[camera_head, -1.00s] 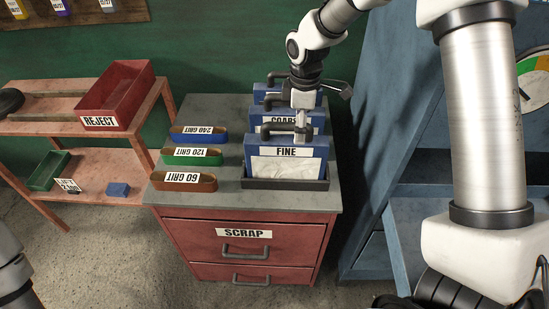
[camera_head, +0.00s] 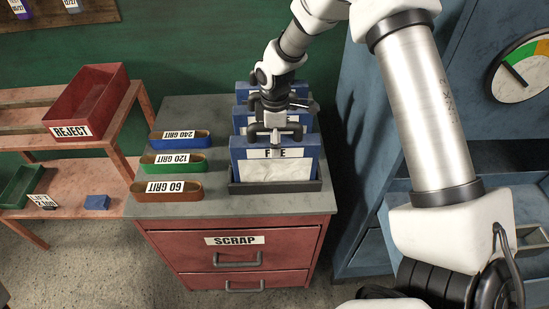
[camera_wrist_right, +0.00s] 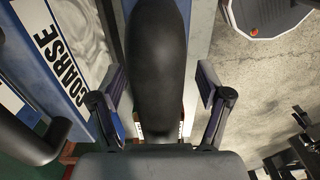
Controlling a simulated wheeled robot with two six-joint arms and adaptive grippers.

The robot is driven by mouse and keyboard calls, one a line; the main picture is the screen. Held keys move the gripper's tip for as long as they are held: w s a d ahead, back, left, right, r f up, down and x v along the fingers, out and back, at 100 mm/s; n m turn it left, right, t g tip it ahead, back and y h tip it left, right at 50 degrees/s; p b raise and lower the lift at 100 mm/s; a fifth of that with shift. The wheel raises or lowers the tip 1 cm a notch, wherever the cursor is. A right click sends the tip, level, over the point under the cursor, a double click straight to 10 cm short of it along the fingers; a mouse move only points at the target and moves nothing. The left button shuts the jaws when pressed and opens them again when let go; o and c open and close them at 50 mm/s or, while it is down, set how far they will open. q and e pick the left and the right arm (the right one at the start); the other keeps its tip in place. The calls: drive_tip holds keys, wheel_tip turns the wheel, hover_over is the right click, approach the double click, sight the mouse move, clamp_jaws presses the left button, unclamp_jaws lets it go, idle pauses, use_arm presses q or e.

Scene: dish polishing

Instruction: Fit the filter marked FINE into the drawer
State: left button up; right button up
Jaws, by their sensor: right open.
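The FINE filter (camera_head: 274,171) is a blue-framed panel with a pale face, standing upright at the front of a dark rack (camera_head: 275,188) on the red cabinet. My right gripper (camera_head: 277,146) is at its top edge and hides the middle of its label. In the right wrist view the open fingers (camera_wrist_right: 163,88) stand on either side of a dark handle (camera_wrist_right: 158,65), with gaps visible. The COARSE filter (camera_wrist_right: 50,50) lies left of the fingers there. A closed drawer marked SCRAP (camera_head: 235,240) is in the cabinet front. My left gripper is out of view.
Several grit belts (camera_head: 178,163) lie left of the rack. A red REJECT bin (camera_head: 88,102) stands on a shelf at left. A blue cabinet (camera_head: 475,110) with a gauge (camera_head: 522,70) and a dark recess stands close at right.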

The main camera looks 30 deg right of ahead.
drive_tip(key=shift+f, duration=0.2)
drive_tip(key=shift+r, duration=0.15)
clamp_jaws()
drive_tip(key=shift+r, duration=0.1)
drive_tip(key=shift+w+r, duration=0.1)
drive_tip(key=shift+r, duration=0.25)
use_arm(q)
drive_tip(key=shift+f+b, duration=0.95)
use_arm(e)
wheel_tip(320, 180, up, 9)
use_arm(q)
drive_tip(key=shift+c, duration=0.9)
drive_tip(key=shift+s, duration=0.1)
